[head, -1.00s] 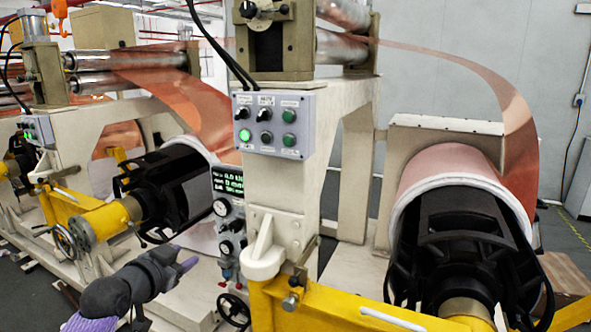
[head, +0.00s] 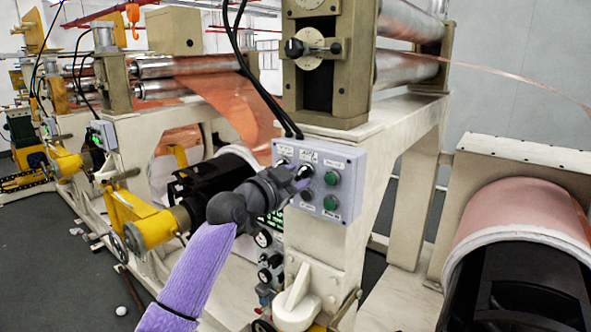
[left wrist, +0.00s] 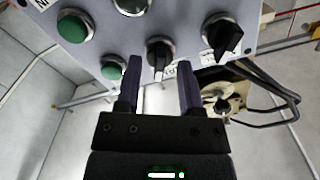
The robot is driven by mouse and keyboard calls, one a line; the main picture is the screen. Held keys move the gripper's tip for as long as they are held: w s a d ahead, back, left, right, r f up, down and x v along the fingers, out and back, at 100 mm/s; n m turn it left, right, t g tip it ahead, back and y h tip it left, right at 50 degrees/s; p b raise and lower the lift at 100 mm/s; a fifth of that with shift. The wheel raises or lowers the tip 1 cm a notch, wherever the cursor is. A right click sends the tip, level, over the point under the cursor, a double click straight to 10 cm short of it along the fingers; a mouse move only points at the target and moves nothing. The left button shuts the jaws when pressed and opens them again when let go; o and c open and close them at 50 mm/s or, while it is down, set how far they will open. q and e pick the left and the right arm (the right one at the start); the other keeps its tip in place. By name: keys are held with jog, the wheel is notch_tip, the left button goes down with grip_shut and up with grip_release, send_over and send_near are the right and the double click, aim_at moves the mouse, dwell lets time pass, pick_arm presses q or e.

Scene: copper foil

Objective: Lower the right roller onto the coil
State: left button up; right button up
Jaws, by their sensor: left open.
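The grey control panel (head: 322,182) has black knobs and green buttons on the machine's post. My left gripper (head: 300,180) is at the panel's left part and covers some of its controls. In the left wrist view, the open fingers (left wrist: 157,85) point at the panel, with a black knob (left wrist: 160,55) between their tips. I cannot tell whether they touch it. The copper coil (head: 515,212), with a white rim, is at the right, cut by the picture edge. My right gripper is not in view.
A second black knob (left wrist: 222,36) and a green button (left wrist: 113,68) flank the middle one closely. Black cables (head: 250,75) hang down to the panel's top. Gauges (head: 270,260) are below my left gripper. The floor (head: 60,265) at the left is mostly open.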

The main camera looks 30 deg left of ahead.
pick_arm(q)
jog(key=shift+c, duration=0.2)
grip_shut()
